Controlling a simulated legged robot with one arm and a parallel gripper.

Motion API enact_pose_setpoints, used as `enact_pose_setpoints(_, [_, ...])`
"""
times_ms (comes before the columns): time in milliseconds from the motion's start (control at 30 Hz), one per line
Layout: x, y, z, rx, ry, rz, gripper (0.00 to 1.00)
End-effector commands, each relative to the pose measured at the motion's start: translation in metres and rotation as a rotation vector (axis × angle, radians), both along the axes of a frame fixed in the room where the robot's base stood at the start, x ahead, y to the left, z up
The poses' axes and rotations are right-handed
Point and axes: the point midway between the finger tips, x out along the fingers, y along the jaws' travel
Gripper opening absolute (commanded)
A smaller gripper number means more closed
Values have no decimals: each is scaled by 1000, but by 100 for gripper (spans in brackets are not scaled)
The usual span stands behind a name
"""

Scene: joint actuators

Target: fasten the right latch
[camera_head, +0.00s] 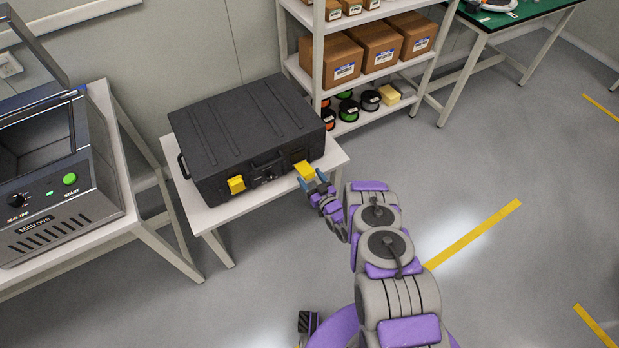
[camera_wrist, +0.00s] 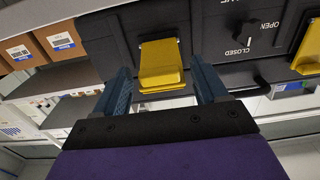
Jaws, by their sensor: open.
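A black case (camera_head: 245,130) lies shut on a small white table. The yellow right latch (camera_head: 305,170) is on its front face near the right corner and seems to stick out from it. The yellow left latch (camera_head: 236,184) is on the same face. My gripper (camera_head: 318,182) is open at the right latch. In the wrist view the right latch (camera_wrist: 160,62) shows between the two blue fingers of my gripper (camera_wrist: 161,75), with gaps on both sides. I cannot tell whether anything touches. The left latch (camera_wrist: 310,48) is at the right edge there.
A dark dial (camera_wrist: 243,36) marked OPEN and CLOSED sits between the latches, near the case handle (camera_head: 266,162). The white table (camera_head: 215,212) has a narrow front edge. A shelf with cardboard boxes (camera_head: 335,62) stands behind right. A sealing machine (camera_head: 60,190) is at left. Floor at right is clear.

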Motion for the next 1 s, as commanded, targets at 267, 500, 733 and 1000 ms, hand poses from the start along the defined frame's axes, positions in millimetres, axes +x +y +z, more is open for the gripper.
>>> enact_pose_setpoints(267, [10, 7, 0, 1, 0, -1, 72])
enact_pose_setpoints(500, [10, 7, 0, 1, 1, -1, 68])
enact_pose_setpoints(733, [10, 7, 0, 0, 1, -1, 46])
enact_pose_setpoints(1000, [10, 6, 0, 0, 1, -1, 20])
